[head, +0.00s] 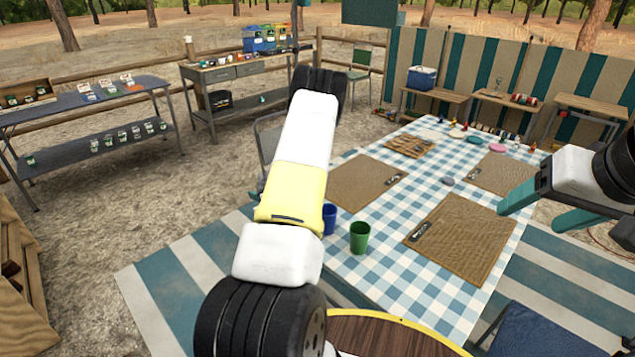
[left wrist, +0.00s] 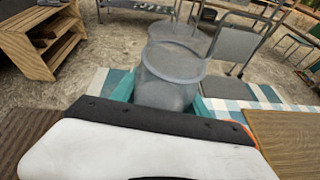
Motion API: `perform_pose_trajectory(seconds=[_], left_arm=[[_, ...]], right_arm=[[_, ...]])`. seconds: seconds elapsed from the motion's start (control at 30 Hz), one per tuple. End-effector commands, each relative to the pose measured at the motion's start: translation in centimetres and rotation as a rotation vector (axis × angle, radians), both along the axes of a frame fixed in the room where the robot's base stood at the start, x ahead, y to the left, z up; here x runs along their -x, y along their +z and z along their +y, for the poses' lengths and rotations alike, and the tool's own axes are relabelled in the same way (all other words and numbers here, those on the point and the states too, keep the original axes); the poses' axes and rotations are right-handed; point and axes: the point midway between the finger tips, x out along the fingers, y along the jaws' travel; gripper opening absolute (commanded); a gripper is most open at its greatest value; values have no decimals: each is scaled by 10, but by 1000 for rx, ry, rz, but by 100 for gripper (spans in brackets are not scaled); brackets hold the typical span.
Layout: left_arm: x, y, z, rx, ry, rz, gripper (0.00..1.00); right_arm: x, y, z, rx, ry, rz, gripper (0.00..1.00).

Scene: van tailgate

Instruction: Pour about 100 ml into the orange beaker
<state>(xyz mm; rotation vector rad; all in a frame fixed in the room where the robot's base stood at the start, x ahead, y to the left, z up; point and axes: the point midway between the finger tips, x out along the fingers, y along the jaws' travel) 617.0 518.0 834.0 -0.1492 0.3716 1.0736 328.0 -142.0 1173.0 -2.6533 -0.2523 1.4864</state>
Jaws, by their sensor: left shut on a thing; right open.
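A clear grey see-through vessel (left wrist: 168,78) is between the teal fingers of my left gripper (left wrist: 163,97) in the left wrist view. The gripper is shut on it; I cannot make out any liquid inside. In the head view my left arm hides this gripper and the vessel. A thin orange edge (left wrist: 246,131) shows behind the gripper body in the left wrist view; I cannot tell whether it is the orange beaker. No orange beaker shows clearly in either view. My right gripper (head: 533,214) is open and empty above the table's right side.
A blue cup (head: 329,219) and a green cup (head: 360,237) stand on the checked tablecloth (head: 386,268). Brown placemats (head: 462,235), a board (head: 410,147) and small coloured items lie around them. A chair (left wrist: 237,52) stands beyond the held vessel.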

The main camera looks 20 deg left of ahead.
Motion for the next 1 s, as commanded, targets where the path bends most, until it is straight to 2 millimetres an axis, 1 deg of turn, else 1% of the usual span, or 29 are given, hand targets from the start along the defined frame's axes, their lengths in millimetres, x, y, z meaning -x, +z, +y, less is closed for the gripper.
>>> perform_pose_trajectory(seconds=[0.47,1.0], left_arm=[[-6,3,-5,-194,-1,204,0],[-14,32,-12,-435,2,458,0]], right_arm=[[0,0,0,0,0,0,67],[0,0,0,0,0,0,67]])
